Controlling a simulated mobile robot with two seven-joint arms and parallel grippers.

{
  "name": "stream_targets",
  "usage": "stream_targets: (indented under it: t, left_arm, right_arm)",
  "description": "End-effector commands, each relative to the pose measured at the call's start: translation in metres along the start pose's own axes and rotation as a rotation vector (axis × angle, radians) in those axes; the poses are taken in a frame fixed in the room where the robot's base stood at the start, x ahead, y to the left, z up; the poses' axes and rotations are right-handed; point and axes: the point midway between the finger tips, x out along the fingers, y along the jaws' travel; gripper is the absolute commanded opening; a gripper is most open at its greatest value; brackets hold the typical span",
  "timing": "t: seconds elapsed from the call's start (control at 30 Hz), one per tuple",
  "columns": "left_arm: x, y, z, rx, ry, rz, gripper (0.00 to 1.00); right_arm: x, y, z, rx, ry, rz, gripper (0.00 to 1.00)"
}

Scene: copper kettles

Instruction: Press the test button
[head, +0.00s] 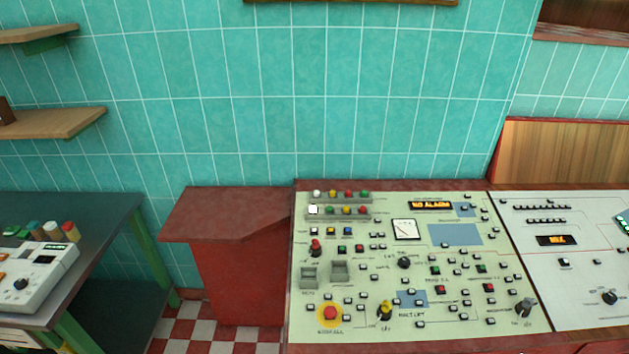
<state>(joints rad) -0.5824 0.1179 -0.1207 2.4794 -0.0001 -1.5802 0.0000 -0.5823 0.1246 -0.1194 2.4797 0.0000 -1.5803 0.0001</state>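A pale green control panel (464,321) lies on a red console in the lower middle of the head view. It carries many small buttons, and their labels are too small to read, so I cannot tell which is the test button. Near its upper left are a white square button (314,210) and rows of coloured round lamps or buttons (348,194). A large red button on a yellow disc (330,314) sits at the lower left. An orange display (432,205) seems to read "NO ALARM". Neither of my grippers is in view.
A second, grey panel (590,280) adjoins on the right. A lower red cabinet (240,215) stands left of the console. A dark table (100,215) with a white device (40,275) is at far left. Checkered floor (200,330) shows between them.

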Motion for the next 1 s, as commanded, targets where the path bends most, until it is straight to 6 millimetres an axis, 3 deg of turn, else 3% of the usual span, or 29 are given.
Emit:
stream_targets:
  t: [0.17,1.0]
  left_arm:
    - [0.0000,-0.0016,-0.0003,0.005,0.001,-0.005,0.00]
    - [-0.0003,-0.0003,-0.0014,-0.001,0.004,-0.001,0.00]
  right_arm:
    - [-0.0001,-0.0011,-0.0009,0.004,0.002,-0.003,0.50]
    - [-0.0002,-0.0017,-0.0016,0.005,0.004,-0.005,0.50]
